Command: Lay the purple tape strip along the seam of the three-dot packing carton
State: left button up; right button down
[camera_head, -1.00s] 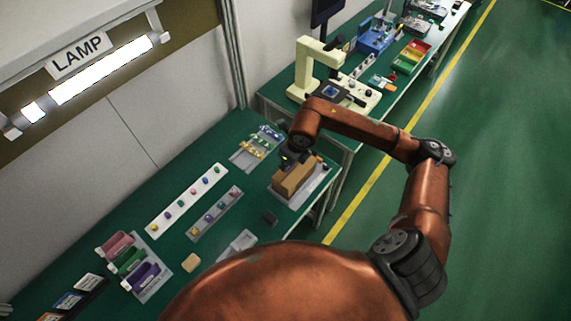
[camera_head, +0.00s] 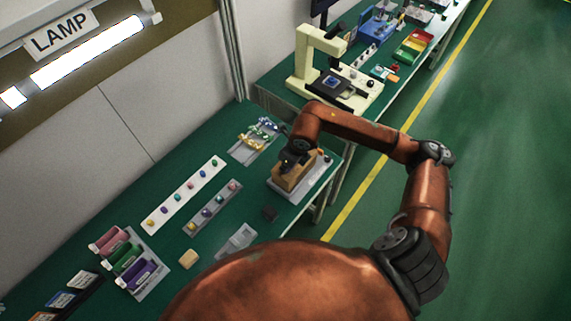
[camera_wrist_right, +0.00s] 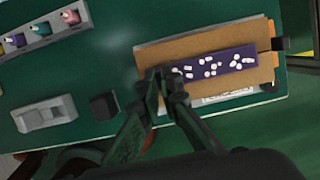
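The brown packing carton (camera_head: 290,184) lies on a light fixture plate on the green bench; it also shows in the right wrist view (camera_wrist_right: 205,46). The purple tape strip (camera_wrist_right: 222,64), with clusters of white dots, runs lengthwise over the carton's top in the right wrist view. I cannot tell whether it lies flat or is slightly above. My right gripper (camera_wrist_right: 163,74) is at the strip's left end, fingertips close together and pinching that end, which they hide. In the head view my right gripper (camera_head: 289,160) is over the carton. My left gripper is out of view.
A small black block (camera_head: 269,213) and a grey holder (camera_head: 237,242) sit near the carton. Trays with coloured knobs (camera_head: 214,206), a tan block (camera_head: 189,259) and a rack of pink, green and purple rolls (camera_head: 155,274) stand left. A cream microscope-like device (camera_head: 303,62) stands beyond.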

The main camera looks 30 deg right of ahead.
jog(key=c, duration=2.1)
grip_release()
jog(key=v, duration=1.2)
